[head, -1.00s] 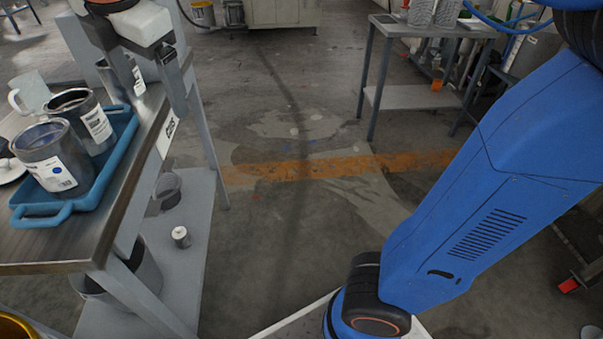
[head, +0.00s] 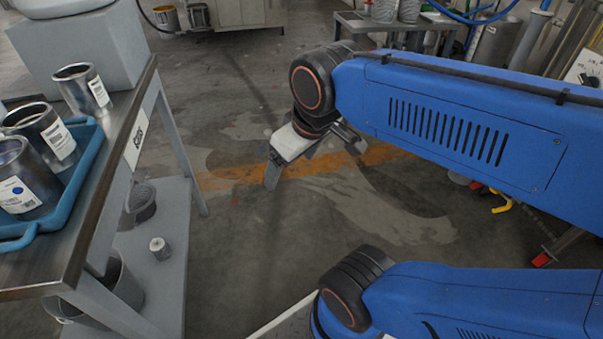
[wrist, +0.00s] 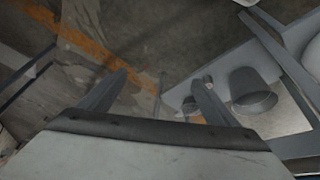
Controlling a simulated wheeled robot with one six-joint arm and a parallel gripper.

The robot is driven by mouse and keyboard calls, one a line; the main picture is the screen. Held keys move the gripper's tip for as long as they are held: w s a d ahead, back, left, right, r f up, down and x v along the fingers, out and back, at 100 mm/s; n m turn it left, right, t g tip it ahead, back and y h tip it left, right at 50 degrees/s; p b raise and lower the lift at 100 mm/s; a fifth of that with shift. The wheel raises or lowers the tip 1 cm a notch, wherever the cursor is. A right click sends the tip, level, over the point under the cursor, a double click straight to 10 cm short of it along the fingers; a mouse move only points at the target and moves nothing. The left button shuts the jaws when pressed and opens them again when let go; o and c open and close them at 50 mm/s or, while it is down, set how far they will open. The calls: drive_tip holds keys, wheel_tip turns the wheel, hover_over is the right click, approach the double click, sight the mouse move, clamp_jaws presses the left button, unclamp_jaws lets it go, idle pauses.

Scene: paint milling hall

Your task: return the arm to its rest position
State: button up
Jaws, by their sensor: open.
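My gripper (head: 309,160) is in the middle of the head view, over the open floor to the right of the workbench. It points down and to the left. In the wrist view my gripper (wrist: 158,92) shows two fingers spread apart with nothing between them. My blue arm (head: 470,125) reaches in from the right edge and bends at a dark joint just above the gripper. The gripper is clear of the bench and touches nothing that I can see.
The workbench (head: 118,150) at left bears a blue tray (head: 85,155) with metal cans. Its lower shelf (head: 175,235) holds a small can (head: 159,248) and buckets; one bucket (wrist: 250,92) shows in the wrist view. A grey table stands behind my arm. The middle floor is clear.

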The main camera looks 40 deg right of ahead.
drive_tip(key=shift+s+d+f+m, duration=0.3)
drive_tip(key=shift+s+f+m, duration=0.15)
drive_tip(key=shift+f+m, duration=0.2)
drive_tip(key=shift+s+d+f+m, duration=0.3)
drive_tip(key=shift+s+f+m, duration=0.1)
drive_tip(key=shift+f+m, duration=0.2)
idle(0.4)
